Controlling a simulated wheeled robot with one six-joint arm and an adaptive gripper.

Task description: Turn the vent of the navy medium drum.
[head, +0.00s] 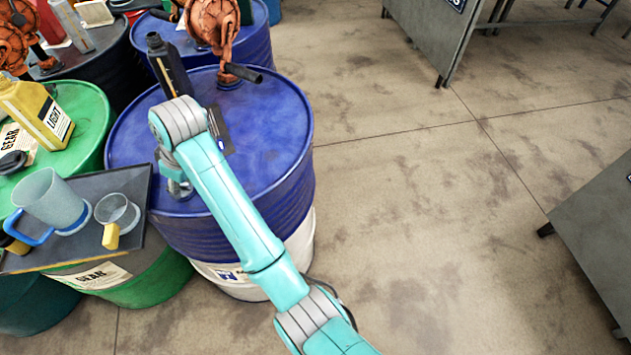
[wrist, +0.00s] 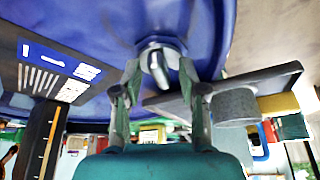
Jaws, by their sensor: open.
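The navy drum (head: 268,130) stands upright in the middle of the head view, blue above a white lower band with a label. My gripper (head: 178,187) is low over the left front of its lid. In the wrist view the drum lid (wrist: 110,25) fills the top, and the vent (wrist: 158,60), a round metal fitting with a pale upright piece, rises from it. My gripper (wrist: 159,76) is open there, with one finger on each side of the vent. I cannot tell whether a finger touches it. In the head view my arm and gripper hide the vent.
A dark bottle (head: 168,66), a dark card (head: 219,130) and an orange pump (head: 214,25) with a black spout are on the lid. A tray (head: 130,180) with a jug (head: 50,200) and a cup (head: 117,212) lies close left of my gripper.

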